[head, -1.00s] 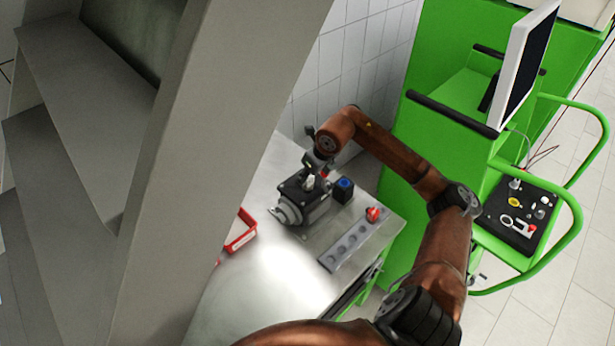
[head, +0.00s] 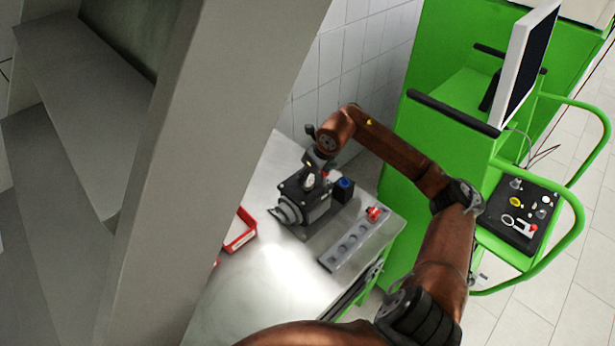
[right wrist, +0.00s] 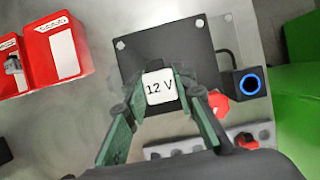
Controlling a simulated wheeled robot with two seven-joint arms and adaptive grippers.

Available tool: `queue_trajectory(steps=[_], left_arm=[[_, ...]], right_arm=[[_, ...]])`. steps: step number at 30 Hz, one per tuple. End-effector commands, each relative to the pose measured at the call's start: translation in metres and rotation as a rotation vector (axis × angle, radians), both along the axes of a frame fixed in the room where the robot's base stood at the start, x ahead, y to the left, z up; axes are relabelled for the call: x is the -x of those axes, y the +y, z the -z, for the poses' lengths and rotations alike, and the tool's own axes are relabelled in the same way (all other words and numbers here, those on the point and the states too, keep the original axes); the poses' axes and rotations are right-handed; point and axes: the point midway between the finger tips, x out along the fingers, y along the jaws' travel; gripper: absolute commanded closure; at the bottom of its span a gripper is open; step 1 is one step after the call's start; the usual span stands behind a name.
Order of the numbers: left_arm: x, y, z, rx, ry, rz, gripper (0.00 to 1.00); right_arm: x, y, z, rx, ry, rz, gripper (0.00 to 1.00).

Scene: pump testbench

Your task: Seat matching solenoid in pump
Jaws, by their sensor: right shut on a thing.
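The pump (head: 310,207), a dark block with a ribbed grey motor end, stands on the steel bench. Its dark top plate (right wrist: 150,48) shows in the right wrist view. My right gripper (head: 311,178) is over the pump's top, pointing down. In the right wrist view, its green fingers are shut on a solenoid with a white face marked "12 V" (right wrist: 160,88). The solenoid lies over the near edge of the plate in that view. Its lower end is hidden, so I cannot tell whether it is seated. My left gripper is not in view.
A button box with a blue ring (head: 344,188) stands beside the pump. A grey rack with holes (head: 350,247) lies nearer, with a red piece (head: 374,213) at its far end. A red bin (head: 241,233) sits left of the pump. A tall grey panel (head: 190,170) blocks the left.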

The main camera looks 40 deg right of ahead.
Motion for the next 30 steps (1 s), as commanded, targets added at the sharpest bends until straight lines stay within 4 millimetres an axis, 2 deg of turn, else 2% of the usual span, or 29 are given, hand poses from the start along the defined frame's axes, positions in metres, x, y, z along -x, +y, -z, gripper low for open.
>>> queue_trajectory(steps=[11,30], left_arm=[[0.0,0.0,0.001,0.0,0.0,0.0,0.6],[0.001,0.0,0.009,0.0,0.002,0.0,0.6]], right_arm=[[0.0,0.0,0.0,-0.001,-0.001,0.0,0.93],[0.0,0.0,0.011,-0.001,0.0,0.0,0.93]])
